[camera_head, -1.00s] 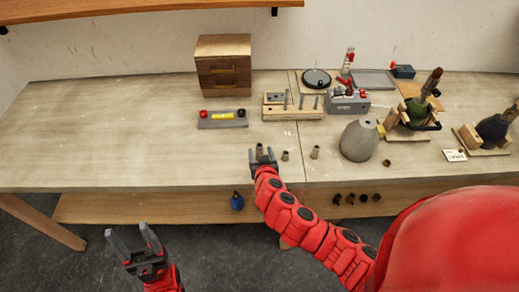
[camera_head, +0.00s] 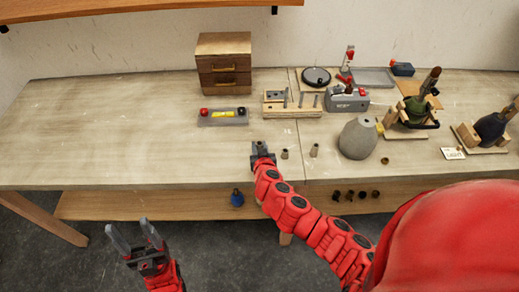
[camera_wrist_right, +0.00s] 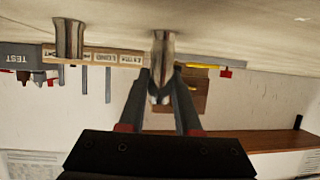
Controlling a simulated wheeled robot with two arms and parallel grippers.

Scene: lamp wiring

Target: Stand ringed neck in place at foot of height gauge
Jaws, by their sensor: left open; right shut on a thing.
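My right gripper (camera_head: 262,152) is shut on a small tapered grey-brown neck, near the table's front edge. In the right wrist view, which is upside down, the neck (camera_wrist_right: 161,50) stands between the fingertips. Whether it has a ring is too unclear to tell, as is whether it touches the table. Two similar necks (camera_head: 284,154) (camera_head: 314,150) stand to its right. A wooden block with upright grey pins (camera_head: 292,107), apparently the height gauge, stands farther back; its labelled strip (camera_wrist_right: 103,57) shows in the wrist view. My left gripper (camera_head: 134,244) is open and empty, in front of the table.
A grey lamp body (camera_head: 358,139) stands right of the necks. A grey tester box (camera_head: 346,99) is behind it. The table's left side is clear.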

